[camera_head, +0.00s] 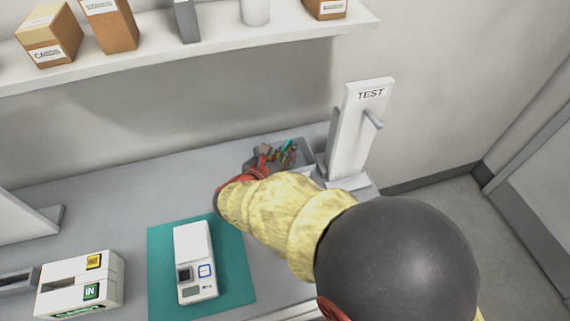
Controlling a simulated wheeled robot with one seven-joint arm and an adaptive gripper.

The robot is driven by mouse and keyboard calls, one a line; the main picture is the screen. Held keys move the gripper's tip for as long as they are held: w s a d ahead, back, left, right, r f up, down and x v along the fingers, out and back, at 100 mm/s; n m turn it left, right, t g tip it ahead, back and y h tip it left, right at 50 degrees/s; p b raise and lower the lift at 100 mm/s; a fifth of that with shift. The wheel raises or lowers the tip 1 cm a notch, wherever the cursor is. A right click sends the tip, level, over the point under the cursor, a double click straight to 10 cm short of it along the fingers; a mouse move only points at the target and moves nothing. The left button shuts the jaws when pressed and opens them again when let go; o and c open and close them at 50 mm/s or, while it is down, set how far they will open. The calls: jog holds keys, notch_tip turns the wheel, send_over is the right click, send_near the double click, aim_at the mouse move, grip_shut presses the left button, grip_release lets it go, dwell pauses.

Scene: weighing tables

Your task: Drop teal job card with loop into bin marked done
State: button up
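My gripper (262,163), with red parts, is at the back of the table beside a small grey tray (305,168). My yellow-sleeved arm hides much of it, so I cannot tell whether it is open or holds anything. A small teal piece (287,147) shows among red and other coloured items in the tray, close to my gripper. It may be the teal job card, but it is too small to make out a loop. I see no bin marked done.
A white stand marked TEST (357,130) with a peg rises right of the tray. A white scale (194,255) lies on a teal mat (240,286). A white box with IN and yellow labels (62,283) stands at left. A shelf (230,40) with boxes hangs above.

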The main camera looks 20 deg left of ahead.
jog(key=o, duration=0.4)
jog(key=shift+s, duration=0.1)
jog(key=v, duration=1.2)
jog(key=shift+f, duration=0.1)
